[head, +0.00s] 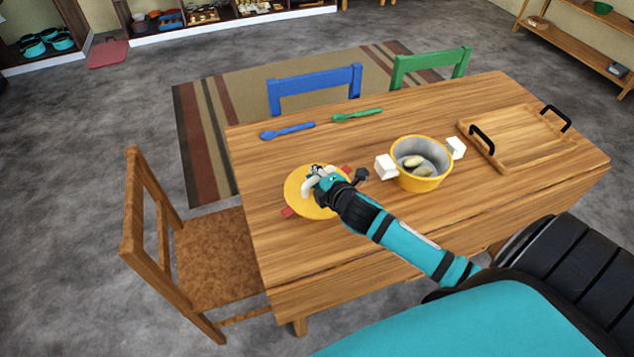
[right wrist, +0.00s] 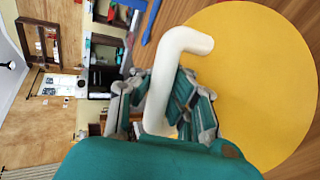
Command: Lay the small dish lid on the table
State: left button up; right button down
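The small dish lid (head: 298,197) is a yellow disc with a white bent handle, at the left part of the wooden table (head: 262,240). It also fills the right of the right wrist view (right wrist: 262,85). My right gripper (head: 322,180) is at the lid's top, with its fingers (right wrist: 162,105) closed on either side of the white handle. I cannot tell whether the lid touches the table or is held just above it. Red pieces (head: 288,212) stick out at two sides of the lid; the rest is hidden under it. My left gripper is out of view.
A yellow pot (head: 420,184) with white handles and pale items inside stands right of the lid. A wooden tray (head: 500,150) lies farther right. Blue (head: 288,130) and green (head: 356,115) utensils lie at the back. The table's front left is clear. Chairs stand around.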

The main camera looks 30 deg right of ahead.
jog(key=shift+s+f, duration=0.1)
jog(key=shift+f, duration=1.4)
jog(key=c, duration=1.5)
grip_release()
jog(key=v, duration=1.2)
jog(key=shift+r, duration=0.1)
jog(key=shift+s, duration=0.1)
